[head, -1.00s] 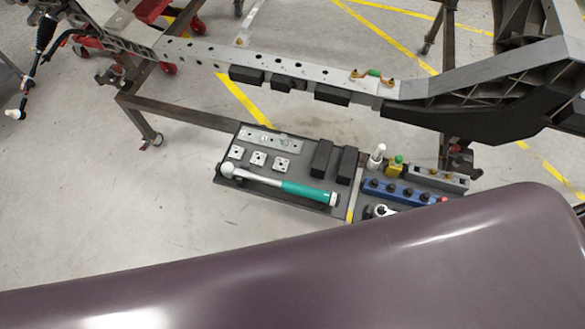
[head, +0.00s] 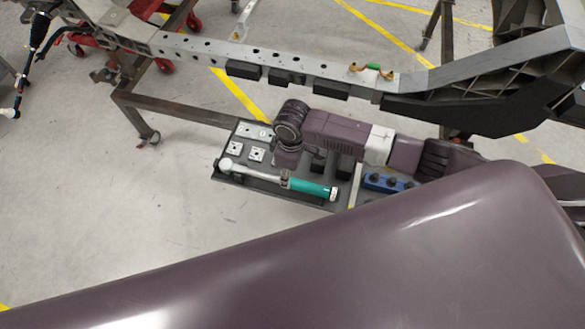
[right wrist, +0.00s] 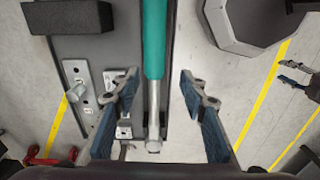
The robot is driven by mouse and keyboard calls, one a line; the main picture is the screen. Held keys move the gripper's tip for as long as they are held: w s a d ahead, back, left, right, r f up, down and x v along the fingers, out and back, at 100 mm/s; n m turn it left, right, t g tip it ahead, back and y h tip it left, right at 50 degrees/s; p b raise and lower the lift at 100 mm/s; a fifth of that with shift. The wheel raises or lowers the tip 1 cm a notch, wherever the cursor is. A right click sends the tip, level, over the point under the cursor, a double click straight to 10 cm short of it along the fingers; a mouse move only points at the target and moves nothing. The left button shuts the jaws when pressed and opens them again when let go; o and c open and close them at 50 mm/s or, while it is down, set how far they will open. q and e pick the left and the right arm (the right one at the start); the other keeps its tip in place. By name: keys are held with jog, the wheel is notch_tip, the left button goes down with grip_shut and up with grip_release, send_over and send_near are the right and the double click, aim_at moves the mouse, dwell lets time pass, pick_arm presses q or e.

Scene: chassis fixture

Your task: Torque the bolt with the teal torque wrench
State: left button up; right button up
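The torque wrench (head: 310,188) lies in the dark tray, with its teal handle to the right and its silver head to the left. My right gripper (head: 286,174) is low over the wrench, near where handle and shaft meet. In the right wrist view the fingers of my right gripper (right wrist: 158,92) are wide apart, one on each side of the wrench (right wrist: 154,40), with gaps to both. Small brass-coloured parts (head: 390,76) and a green piece sit on the chassis rail; I cannot tell which is the bolt.
The dark tray (head: 245,180) holds small metal plates (head: 257,154), black blocks and a blue socket rack (head: 382,183), partly hidden by my arm. The chassis rail (head: 210,52) runs behind the tray. A silver plate with a stud (right wrist: 76,92) lies beside the wrench.

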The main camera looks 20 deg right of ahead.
aim_at(292, 181)
jog(key=shift+w+d+r, duration=0.2)
jog(key=shift+d+r, duration=0.05)
jog(key=shift+d, duration=0.35)
notch_tip(292, 181, down, 6)
jog(key=b, duration=0.7)
jog(key=shift+f, duration=0.25)
jog(key=shift+f+b, duration=0.65)
jog(key=shift+f, duration=1)
jog(key=shift+c, duration=0.3)
grip_shut()
jog(key=shift+r, duration=0.15)
